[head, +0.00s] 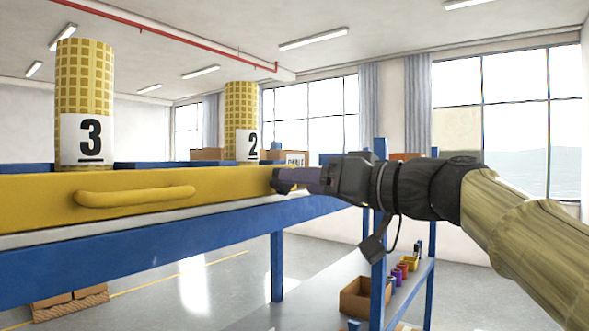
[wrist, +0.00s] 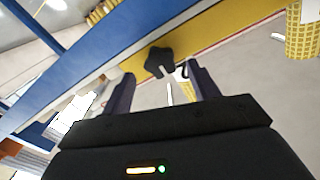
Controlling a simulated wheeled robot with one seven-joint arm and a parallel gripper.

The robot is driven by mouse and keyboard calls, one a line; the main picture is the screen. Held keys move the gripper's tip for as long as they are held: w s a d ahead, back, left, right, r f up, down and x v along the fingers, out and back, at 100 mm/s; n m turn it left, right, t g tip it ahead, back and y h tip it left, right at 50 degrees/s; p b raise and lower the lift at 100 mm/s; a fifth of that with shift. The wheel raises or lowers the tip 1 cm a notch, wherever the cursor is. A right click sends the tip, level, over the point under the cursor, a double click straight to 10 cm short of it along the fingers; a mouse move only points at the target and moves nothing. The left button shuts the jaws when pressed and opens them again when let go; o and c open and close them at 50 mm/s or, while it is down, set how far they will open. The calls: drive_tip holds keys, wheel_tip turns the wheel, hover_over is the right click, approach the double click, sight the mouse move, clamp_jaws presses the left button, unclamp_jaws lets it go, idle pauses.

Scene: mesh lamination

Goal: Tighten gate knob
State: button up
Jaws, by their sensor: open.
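The black lobed gate knob (wrist: 160,61) shows in the wrist view, on the yellow gate bar (wrist: 205,38) beside the blue frame. My gripper (wrist: 161,76) is open, its two dark fingers apart on either side of the knob's line, with the knob just beyond or at the tips; contact cannot be told. In the head view my gripper (head: 276,181) is at the right end of the yellow gate (head: 235,181), reaching in from the right.
A yellow handle (head: 135,197) sticks out of the gate's front. Yellow mesh rolls marked 3 (head: 85,85) and 2 (head: 241,105) stand behind the gate. A blue shelf rack (head: 378,265) with a cardboard box (head: 364,298) stands below my arm.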

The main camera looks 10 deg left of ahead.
sight(281, 188)
drive_tip(key=p+x, duration=0.1)
drive_tip(key=x, duration=0.2)
drive_tip(key=c, duration=1)
